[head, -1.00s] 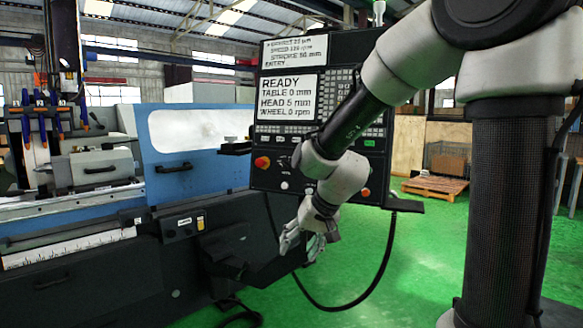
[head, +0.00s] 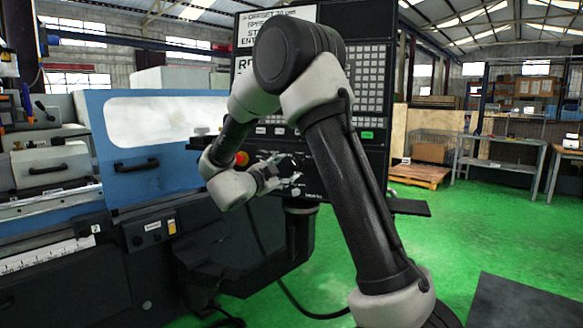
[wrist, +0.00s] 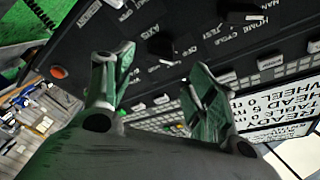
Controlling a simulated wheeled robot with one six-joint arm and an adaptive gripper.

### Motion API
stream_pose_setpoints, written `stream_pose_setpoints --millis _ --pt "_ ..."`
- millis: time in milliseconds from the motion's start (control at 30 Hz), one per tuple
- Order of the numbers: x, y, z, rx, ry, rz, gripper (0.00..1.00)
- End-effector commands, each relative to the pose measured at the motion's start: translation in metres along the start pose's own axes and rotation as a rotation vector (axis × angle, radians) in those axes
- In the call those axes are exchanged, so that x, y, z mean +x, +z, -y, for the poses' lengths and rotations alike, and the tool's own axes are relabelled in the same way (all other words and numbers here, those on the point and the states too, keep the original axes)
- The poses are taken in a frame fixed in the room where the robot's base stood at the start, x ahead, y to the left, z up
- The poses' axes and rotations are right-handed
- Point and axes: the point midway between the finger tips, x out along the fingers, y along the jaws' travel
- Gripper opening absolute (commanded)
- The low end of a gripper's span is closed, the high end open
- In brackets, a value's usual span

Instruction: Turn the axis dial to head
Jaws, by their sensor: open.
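My gripper (head: 294,176) is at the lower part of the black control panel (head: 372,85) in the head view, its fingers pointing at the panel. In the wrist view my gripper (wrist: 160,58) is open, its two greenish fingers apart with nothing held. The axis dial (wrist: 160,46), a dark knob near an "AXIS" label, appears between and beyond the fingertips, seemingly untouched. Its pointing direction is too dark to tell. In the head view my arm and gripper hide the dial.
A second dark knob (wrist: 240,8) is near the "HOME", "CYCLE" and "TEST" labels. A red button (wrist: 57,72) is at left. The upside-down screen (wrist: 275,112) shows READY, TABLE 0 and HEAD 5. A shelf (head: 418,208) juts from the panel's base.

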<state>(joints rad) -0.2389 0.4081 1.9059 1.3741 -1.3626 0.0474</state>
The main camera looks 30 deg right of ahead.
Motion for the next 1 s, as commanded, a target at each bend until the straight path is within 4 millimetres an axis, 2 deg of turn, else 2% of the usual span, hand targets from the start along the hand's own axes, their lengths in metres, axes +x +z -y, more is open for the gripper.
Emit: stream_pose_setpoints --millis 100,300,467,700,767,967,1000 --pt "0.022 0.000 0.000 0.001 0.001 -0.001 0.57" --pt "0.052 0.000 0.000 0.000 0.000 0.000 0.57" --pt "0.062 0.000 0.000 0.000 0.000 0.002 0.57" --pt "0.063 0.001 0.000 0.000 -0.001 0.003 0.57" --pt "0.063 0.001 0.000 0.000 -0.002 0.003 0.48" --pt "0.063 0.001 0.000 0.000 -0.001 0.003 0.12" --pt "0.063 0.001 0.000 0.000 -0.001 0.003 0.12"
